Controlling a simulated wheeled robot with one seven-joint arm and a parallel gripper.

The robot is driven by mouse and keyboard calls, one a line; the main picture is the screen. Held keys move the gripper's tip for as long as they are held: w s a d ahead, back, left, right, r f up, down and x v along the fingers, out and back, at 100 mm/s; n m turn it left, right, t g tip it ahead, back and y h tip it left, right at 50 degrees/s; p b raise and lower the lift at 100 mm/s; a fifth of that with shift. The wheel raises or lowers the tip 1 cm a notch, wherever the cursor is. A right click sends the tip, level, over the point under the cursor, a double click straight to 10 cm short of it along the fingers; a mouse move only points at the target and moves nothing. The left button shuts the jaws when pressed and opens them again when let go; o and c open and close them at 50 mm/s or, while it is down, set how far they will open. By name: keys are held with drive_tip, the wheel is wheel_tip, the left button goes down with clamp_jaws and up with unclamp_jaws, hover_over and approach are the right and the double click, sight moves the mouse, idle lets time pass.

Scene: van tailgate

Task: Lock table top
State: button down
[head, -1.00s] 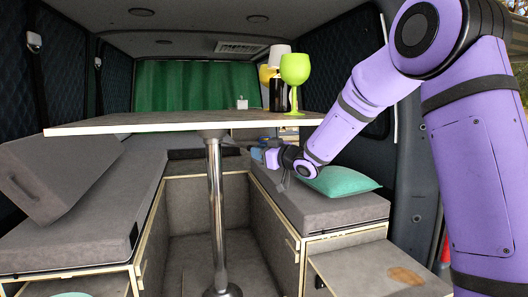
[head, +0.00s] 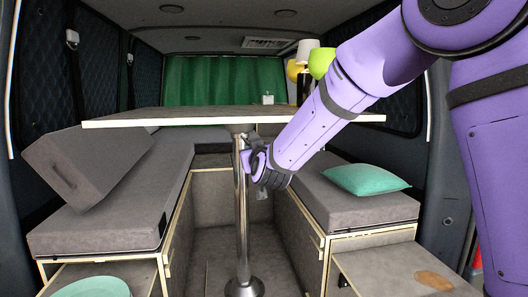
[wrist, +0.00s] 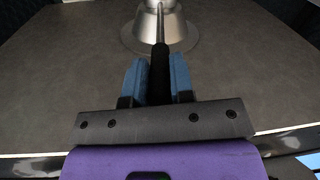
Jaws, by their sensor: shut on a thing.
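The table top (head: 180,117) stands level on a chrome post (head: 241,215) in the middle of the van. In the wrist view, a metal conical mount (wrist: 150,35) sits against the table's grey underside (wrist: 65,70). A thin lever with a black grip (wrist: 159,75) runs from the mount. My gripper (wrist: 157,72) has its blue fingers on both sides of the black grip and is shut on it. In the head view my wrist is under the table beside the post, and my arm hides most of the lever.
Grey bench cushions (head: 110,215) line both sides, with a tilted grey cushion (head: 90,165) at left and a teal pillow (head: 366,179) at right. Cups, including a lime goblet (head: 321,62), stand on the table. A teal plate (head: 92,288) is front left. The aisle floor is clear.

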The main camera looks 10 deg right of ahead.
drive_tip(key=shift+a+m+h, duration=0.5)
drive_tip(key=shift+a+h, duration=0.3)
drive_tip(key=shift+a, duration=0.3)
drive_tip(key=shift+a+r, duration=0.1)
drive_tip(key=shift+a, duration=0.05)
drive_tip(key=c, duration=1)
unclamp_jaws()
drive_tip(key=shift+s, duration=0.1)
drive_tip(key=s, duration=1)
drive_tip(key=shift+s, duration=0.35)
